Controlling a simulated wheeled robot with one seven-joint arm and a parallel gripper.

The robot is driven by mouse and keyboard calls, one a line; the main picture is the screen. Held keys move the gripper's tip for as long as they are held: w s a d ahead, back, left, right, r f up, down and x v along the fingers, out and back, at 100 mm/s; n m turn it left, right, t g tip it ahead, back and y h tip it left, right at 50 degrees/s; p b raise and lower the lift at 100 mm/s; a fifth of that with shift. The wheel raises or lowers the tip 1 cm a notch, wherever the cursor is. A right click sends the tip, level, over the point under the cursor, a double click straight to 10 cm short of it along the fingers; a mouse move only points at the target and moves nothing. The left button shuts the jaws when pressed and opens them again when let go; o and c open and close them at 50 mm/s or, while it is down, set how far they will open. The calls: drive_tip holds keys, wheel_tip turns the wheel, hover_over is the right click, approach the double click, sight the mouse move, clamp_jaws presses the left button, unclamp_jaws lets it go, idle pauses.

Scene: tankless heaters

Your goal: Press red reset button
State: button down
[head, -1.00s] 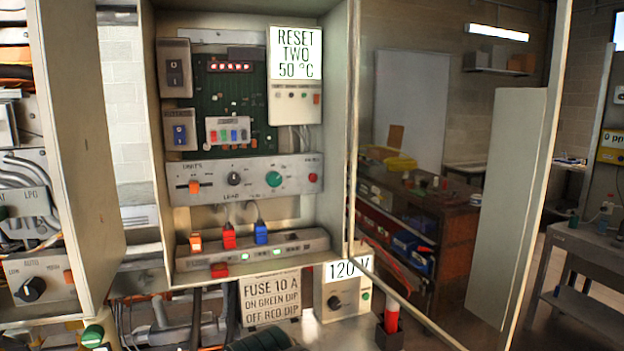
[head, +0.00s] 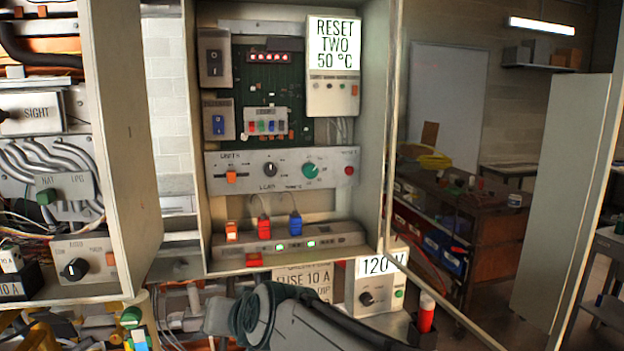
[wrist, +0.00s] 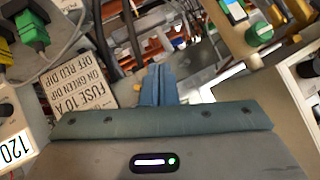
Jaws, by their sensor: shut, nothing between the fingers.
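A small round red button (head: 349,170) sits at the right end of the grey control panel (head: 325,184) inside the open heater cabinet. The small label above it is too blurred to read with certainty. My gripper (wrist: 161,70) is shut and empty in the wrist view, its blue-grey fingers together, with cables and pipes beyond them. In the head view my arm shows low at the bottom, below the cabinet and well apart from the button. The fingertips are not clear there. The button does not show in the wrist view.
The panel also has an orange slider (head: 231,177), a black knob (head: 270,170) and a green knob (head: 310,170). Coloured plugs (head: 264,228) stand below it. The cabinet's side walls and glass door edge flank the opening. A 120 V box (head: 377,290) stands below right.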

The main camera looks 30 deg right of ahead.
drive_tip(key=w+d+r+m+t+h+b, duration=0.1)
drive_tip(key=w+d+r+m+t+h, duration=0.3)
drive_tip(key=r, duration=0.3)
drive_tip(key=w+d+r+m+t+h, duration=0.2)
drive_tip(key=w+d+r+m+t, duration=0.1)
drive_tip(key=r+m, duration=0.4)
drive_tip(key=s+d+r+m+g+h, duration=0.2)
drive_tip(key=s+d+m+g+h, duration=0.1)
drive_tip(key=d+m+g+h, duration=0.1)
drive_tip(key=s+d+r+m+g+h+b, duration=0.1)
drive_tip(key=s+d+r+m+g+h, duration=0.1)
drive_tip(key=d+m+h, duration=0.5)
drive_tip(key=s+m+g, duration=0.1)
drive_tip(key=m+g, duration=0.1)
drive_tip(key=m, duration=0.2)
drive_tip(key=shift+s+d+r+g+h, duration=0.2)
drive_tip(key=shift+d+r+g+h, duration=0.1)
drive_tip(key=shift+d+r, duration=0.1)
